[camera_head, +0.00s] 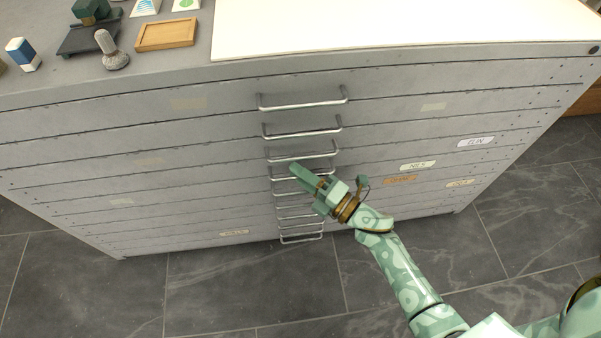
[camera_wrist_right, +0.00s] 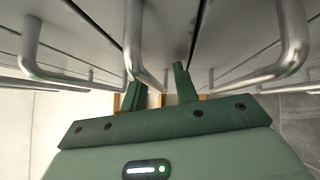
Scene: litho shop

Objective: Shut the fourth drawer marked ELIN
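The grey flat-file cabinet (camera_head: 200,150) has a stack of wide drawers with metal bar handles down the middle. The white label reading ELIN (camera_head: 476,142) is on a drawer front at the right. My right gripper (camera_head: 308,182) is at the handle column, near the fourth handle from the top, and hides part of it. In the right wrist view its two green fingers (camera_wrist_right: 160,88) stand apart, with a metal handle (camera_wrist_right: 135,45) close to them. I cannot tell whether they touch it. The fronts look nearly flush; I cannot tell how far any drawer stands out. My left gripper is out of view.
On the cabinet top are a white sheet (camera_head: 400,25), a wooden tray (camera_head: 166,35), a grey stamp-like tool (camera_head: 111,50) and a blue-and-white block (camera_head: 22,54). Other handles, such as the third one (camera_head: 302,153), sit close to the gripper. The dark tiled floor (camera_head: 270,290) in front is clear.

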